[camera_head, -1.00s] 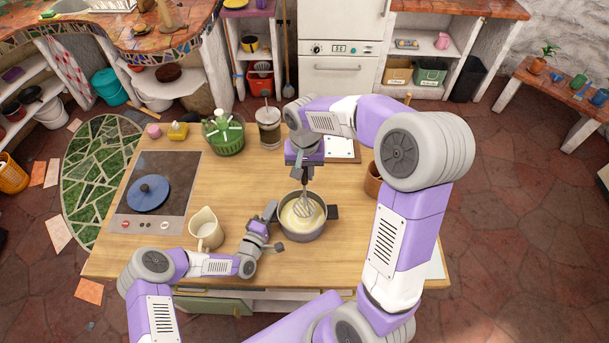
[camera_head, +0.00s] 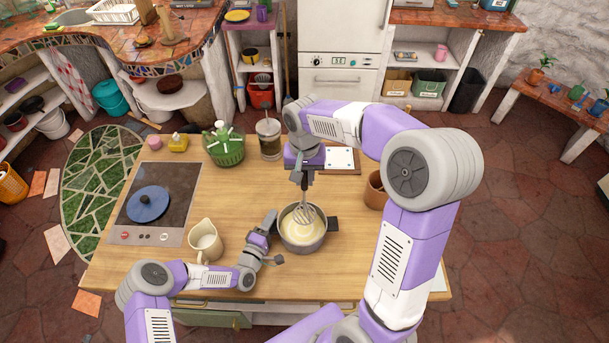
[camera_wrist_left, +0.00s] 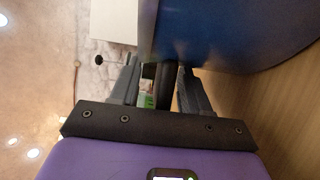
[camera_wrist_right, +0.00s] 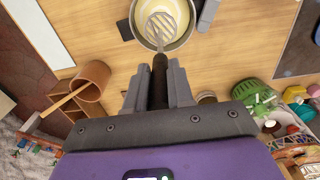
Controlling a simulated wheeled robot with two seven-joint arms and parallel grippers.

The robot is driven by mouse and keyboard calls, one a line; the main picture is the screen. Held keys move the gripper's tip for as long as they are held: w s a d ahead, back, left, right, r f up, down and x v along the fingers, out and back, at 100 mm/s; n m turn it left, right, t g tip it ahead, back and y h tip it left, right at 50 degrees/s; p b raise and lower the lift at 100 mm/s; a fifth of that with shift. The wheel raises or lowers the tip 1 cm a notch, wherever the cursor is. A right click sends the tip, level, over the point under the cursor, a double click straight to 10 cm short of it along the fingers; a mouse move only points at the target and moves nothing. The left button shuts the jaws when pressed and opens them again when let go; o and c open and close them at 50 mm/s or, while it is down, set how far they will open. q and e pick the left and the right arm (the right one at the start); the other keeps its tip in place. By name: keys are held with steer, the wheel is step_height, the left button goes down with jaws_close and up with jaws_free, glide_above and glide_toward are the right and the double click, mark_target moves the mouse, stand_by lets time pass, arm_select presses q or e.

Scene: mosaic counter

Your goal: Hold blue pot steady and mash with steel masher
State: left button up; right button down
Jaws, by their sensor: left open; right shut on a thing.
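The blue pot (camera_head: 290,243) looks grey-blue in the head view. It stands on the wooden counter with pale yellow food inside, and its wall fills the upper right of the left wrist view (camera_wrist_left: 235,40). My right gripper (camera_head: 304,184) is shut on the dark handle of the steel masher (camera_head: 304,214). The masher hangs nearly upright, its wire head inside the pot opening; whether it touches the food I cannot tell. My left gripper (camera_head: 273,238) is open at the pot's left side. A dark, handle-like piece (camera_wrist_left: 163,85) shows between its fingers; contact is unclear.
A cream pitcher (camera_head: 206,241) stands left of my left gripper. A cooktop with a blue lid (camera_head: 148,204) lies further left. A green basket (camera_head: 224,148), a jar (camera_head: 269,140) and a brown crock (camera_head: 376,190) stand behind and right.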

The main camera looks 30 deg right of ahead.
arm_select(q)
steer(key=v, duration=1.2)
